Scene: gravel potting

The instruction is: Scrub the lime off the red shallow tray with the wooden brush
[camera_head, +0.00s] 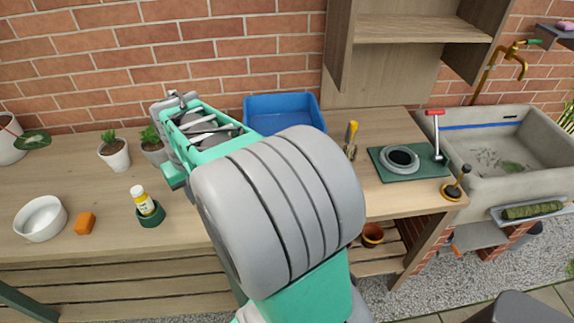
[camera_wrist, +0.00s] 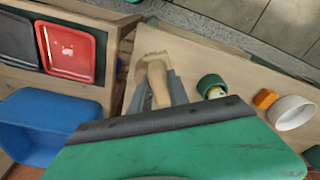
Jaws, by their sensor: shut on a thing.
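The red shallow tray (camera_wrist: 72,68) shows at the upper left of the wrist view, with a few small white marks on its face. I cannot make it out in the head view, where my arm covers the middle of the bench. The wooden brush (camera_wrist: 157,85) is between the fingers of my gripper (camera_wrist: 160,98), which is shut on it. The brush's wide end points away from the wrist, over the bench, apart from the red tray. The green hand body hides the lower part of the wrist view.
A dark tray (camera_wrist: 18,42) sits beside the red one. A blue bin (camera_head: 262,101) stands at the back of the bench. A green pot with a bottle (camera_head: 149,207), an orange block (camera_head: 85,223) and a white bowl (camera_head: 41,219) are at left. A stone sink (camera_head: 459,165) is at right.

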